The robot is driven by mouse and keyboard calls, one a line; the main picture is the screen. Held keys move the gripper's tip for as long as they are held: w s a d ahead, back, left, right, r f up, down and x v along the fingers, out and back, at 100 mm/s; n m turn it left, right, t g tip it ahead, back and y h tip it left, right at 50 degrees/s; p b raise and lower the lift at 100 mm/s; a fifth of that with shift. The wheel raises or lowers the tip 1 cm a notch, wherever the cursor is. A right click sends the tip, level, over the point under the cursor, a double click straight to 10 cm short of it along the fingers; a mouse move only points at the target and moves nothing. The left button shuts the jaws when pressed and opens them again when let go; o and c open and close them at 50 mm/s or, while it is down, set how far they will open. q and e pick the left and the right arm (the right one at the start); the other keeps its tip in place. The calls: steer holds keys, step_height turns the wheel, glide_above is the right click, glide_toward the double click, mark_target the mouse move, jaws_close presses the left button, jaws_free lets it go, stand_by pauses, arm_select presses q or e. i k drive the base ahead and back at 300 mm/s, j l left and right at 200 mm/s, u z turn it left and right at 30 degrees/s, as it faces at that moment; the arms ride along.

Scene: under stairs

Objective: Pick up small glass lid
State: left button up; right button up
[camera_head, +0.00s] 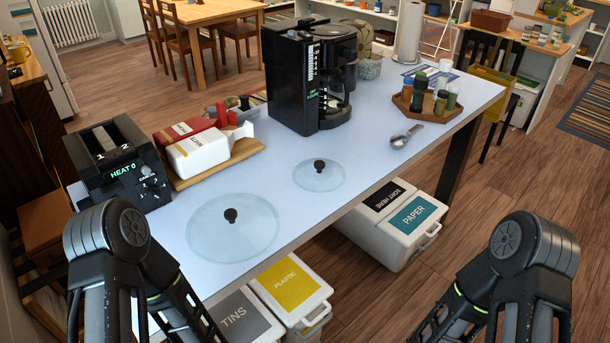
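The small glass lid (318,177) lies flat on the pale blue table top (285,215), near its front edge, with its black knob upward. A larger glass lid (233,235), also with a black knob, lies to its left and closer to me. Neither lid is touched by my arms. Only links of my left and right arms show, at the lower left and lower right. Both grippers are out of view, so their opening is hidden.
A black coffee machine (300,85) stands behind the small lid. A black toaster (118,165) and a white container (197,153) are at the left. A metal scoop (400,140) and a jar tray (420,108) are at the right. Recycling bins (385,240) stand below the front edge.

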mark_target(314, 174)
steer(key=z, duration=3.4)
steer(key=u, duration=1.7)
steer(key=i+l+u, duration=0.1)
steer(key=i+u, duration=0.15)
steer(key=u, duration=0.2)
steer(key=i+l+u, duration=0.2)
steer(key=u, duration=0.2)
steer(key=i+l+u, duration=0.2)
steer(key=u, duration=0.25)
steer(key=i+l+u, duration=0.1)
steer(key=l+u, duration=0.3)
steer(key=i+l+u, duration=0.1)
steer(key=l, duration=0.35)
steer(key=i+l, duration=0.15)
steer(key=l, duration=0.3)
steer(key=i+l+u, duration=0.15)
steer(key=l, duration=0.3)
